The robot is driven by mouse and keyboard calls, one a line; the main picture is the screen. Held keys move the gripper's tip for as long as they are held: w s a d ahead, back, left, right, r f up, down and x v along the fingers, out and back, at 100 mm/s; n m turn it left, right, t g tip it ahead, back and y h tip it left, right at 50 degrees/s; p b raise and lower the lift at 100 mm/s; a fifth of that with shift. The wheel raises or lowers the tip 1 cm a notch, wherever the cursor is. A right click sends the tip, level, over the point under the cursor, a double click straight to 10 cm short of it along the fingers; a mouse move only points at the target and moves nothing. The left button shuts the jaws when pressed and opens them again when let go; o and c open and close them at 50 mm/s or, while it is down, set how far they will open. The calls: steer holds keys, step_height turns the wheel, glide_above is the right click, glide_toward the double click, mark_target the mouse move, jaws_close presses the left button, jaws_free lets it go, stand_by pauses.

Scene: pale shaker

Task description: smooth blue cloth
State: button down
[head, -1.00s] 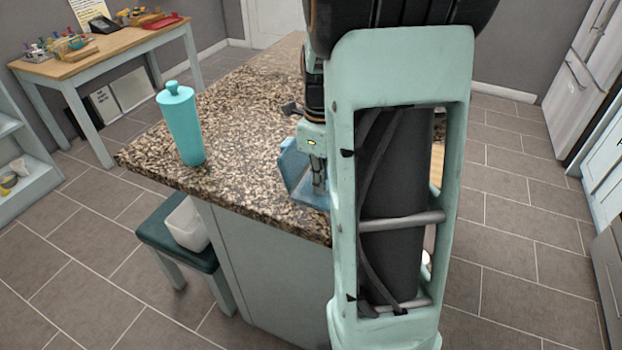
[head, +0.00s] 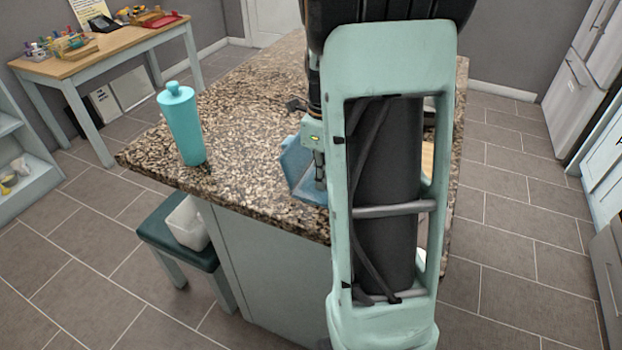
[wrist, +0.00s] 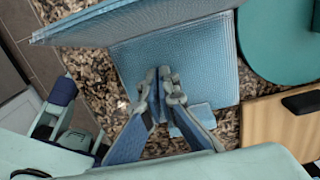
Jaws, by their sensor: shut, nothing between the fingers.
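The blue cloth (wrist: 205,62) lies on the speckled counter, with a ribbed texture in the wrist view. A flap of it (wrist: 130,24) stands up or is folded along the far side. In the head view the cloth (head: 292,160) shows a raised part at the left, and my arm hides its right side. My gripper (wrist: 160,78) is shut and empty, with its fingertips over the flat part of the cloth. I cannot tell if they touch it. In the head view my gripper (head: 320,182) points down at the cloth, partly hidden by my arm.
A turquoise shaker bottle (head: 182,128) stands on the speckled counter (head: 245,120) left of the cloth. A round teal thing (wrist: 280,40) and a wooden board (wrist: 270,128) lie right of the cloth. A stool with a white container (head: 187,222) stands below the counter edge.

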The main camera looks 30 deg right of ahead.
steer(key=shift+w+d, duration=0.3)
steer(key=shift+d, duration=0.15)
steer(key=shift+w+d, duration=0.1)
steer(key=shift+d, duration=0.05)
steer(key=shift+w+d+p, duration=0.3)
steer(key=shift+p, duration=0.1)
steer(key=shift+w+d, duration=0.1)
steer(key=shift+d, duration=0.05)
steer(key=shift+w+d, duration=0.3)
steer(key=shift+d, duration=0.1)
steer(key=shift+s+a+p, duration=0.1)
steer(key=shift+p, duration=0.2)
steer(key=shift+s+a, duration=0.35)
steer(key=shift+a, duration=0.15)
stand_by(0.3)
steer(key=shift+s+a+f, duration=0.1)
steer(key=shift+s+a, duration=0.3)
steer(key=shift+a, duration=0.1)
